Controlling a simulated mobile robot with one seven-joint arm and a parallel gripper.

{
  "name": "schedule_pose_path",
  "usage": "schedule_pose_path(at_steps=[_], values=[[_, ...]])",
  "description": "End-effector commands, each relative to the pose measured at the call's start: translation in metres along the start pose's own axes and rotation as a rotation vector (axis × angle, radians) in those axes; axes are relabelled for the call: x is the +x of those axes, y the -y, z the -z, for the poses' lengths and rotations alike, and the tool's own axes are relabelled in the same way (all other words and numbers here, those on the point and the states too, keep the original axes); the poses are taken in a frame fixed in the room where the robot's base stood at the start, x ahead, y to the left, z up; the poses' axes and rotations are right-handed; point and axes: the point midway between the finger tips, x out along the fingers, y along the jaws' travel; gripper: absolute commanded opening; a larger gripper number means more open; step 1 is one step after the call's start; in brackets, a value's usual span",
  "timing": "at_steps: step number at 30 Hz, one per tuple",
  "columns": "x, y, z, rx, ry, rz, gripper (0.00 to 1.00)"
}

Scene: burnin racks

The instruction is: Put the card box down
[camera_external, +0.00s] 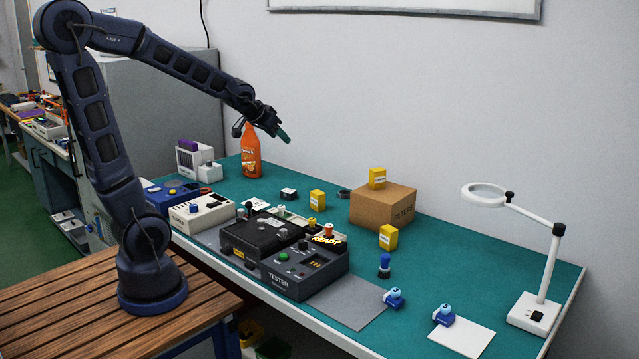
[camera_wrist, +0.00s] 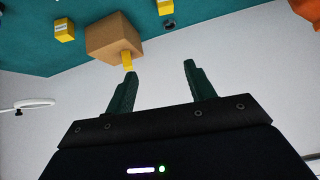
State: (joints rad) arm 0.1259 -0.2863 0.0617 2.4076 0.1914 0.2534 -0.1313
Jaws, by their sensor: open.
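My gripper (camera_external: 283,135) is raised above the back of the bench, left of the cardboard box. Its fingers are apart and nothing is between them (camera_wrist: 160,72).
An orange bottle (camera_external: 251,157) stands close below my gripper. A black tester (camera_external: 304,270) and other instruments fill the bench's front left. A magnifier lamp (camera_external: 535,305) stands at the right end. Green bench top is free right of the cardboard box (camera_external: 465,250).

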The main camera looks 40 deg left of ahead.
Motion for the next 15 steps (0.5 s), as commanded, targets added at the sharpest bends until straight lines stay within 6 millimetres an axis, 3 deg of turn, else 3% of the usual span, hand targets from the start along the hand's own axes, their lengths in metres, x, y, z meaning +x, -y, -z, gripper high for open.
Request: schedule_pose_path(at_steps=[3, 15], values=[[-0.036, 0.008, -0.024, -0.022, 0.058, 0.015, 0.54], [-0.141, 0.011, -0.121, -0.078, 0.277, 0.014, 0.54]])
